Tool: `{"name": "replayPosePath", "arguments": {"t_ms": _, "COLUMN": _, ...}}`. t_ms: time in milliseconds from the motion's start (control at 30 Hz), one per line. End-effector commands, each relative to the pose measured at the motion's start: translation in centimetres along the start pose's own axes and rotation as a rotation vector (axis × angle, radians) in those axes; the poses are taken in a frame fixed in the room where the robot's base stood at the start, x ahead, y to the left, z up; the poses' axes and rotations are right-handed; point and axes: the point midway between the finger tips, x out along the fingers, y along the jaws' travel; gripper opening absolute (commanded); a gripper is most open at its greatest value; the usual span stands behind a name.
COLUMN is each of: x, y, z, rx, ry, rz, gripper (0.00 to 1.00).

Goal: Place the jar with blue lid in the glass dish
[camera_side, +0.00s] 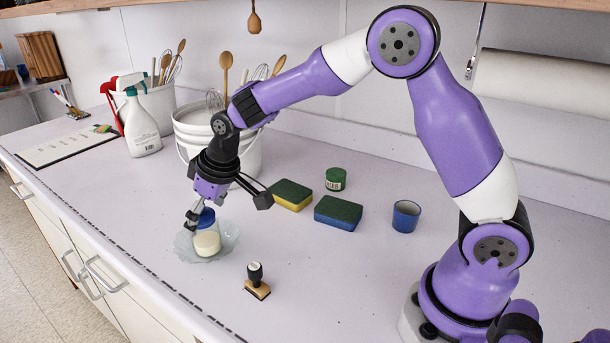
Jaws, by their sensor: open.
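The jar with blue lid (207,239) has clear sides and pale contents. It stands upright, within the outline of the glass dish (229,244). The dish is shallow and clear with a wavy rim, near the counter's front edge. My gripper (227,216) is at the jar's lid, tilted down from above. Its jaws are open: one finger is beside the lid on the left, the other is spread out to the right, clear of the jar. The jar's base against the dish is hard to make out.
A stamp (257,282) stands in front, right of the dish. Two sponges (338,212) (291,195), a green jar (336,179) and a blue cup (406,216) are to the right. A white bucket (250,155) and spray bottle (141,125) stand behind.

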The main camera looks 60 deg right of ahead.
Motion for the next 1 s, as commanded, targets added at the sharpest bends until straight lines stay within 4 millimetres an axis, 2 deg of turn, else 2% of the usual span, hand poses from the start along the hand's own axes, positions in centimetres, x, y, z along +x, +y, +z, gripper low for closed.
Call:
{"name": "replayPosePath", "arguments": {"t_ms": 33, "x": -1.4, "y": 0.0, "z": -0.2, "rx": 0.0, "ry": 0.007, "rz": 0.001, "gripper": 0.97}}
{"name": "replayPosePath", "arguments": {"t_ms": 200, "x": -5.2, "y": 0.0, "z": -0.1, "rx": 0.0, "ry": 0.006, "rz": 0.001, "gripper": 0.97}}
{"name": "replayPosePath", "arguments": {"t_ms": 433, "x": -8.2, "y": 0.0, "z": 0.0, "rx": 0.001, "ry": 0.004, "rz": 0.001, "gripper": 0.97}}
{"name": "replayPosePath", "arguments": {"t_ms": 567, "x": -10.5, "y": 0.3, "z": 1.3, "rx": 0.023, "ry": 0.015, "rz": 0.014, "gripper": 0.97}}
{"name": "replayPosePath", "arguments": {"t_ms": 667, "x": -13.4, "y": 0.6, "z": 3.9, "rx": 0.062, "ry": 0.033, "rz": 0.033, "gripper": 0.97}}
{"name": "replayPosePath", "arguments": {"t_ms": 800, "x": -16.8, "y": 0.8, "z": 9.1, "rx": 0.131, "ry": 0.06, "rz": 0.068, "gripper": 0.97}}
{"name": "replayPosePath", "arguments": {"t_ms": 900, "x": -17.9, "y": 0.8, "z": 12.6, "rx": 0.176, "ry": 0.078, "rz": 0.088, "gripper": 0.97}}
{"name": "replayPosePath", "arguments": {"t_ms": 1000, "x": -18.3, "y": 0.7, "z": 15.2, "rx": 0.208, "ry": 0.089, "rz": 0.102, "gripper": 0.97}}
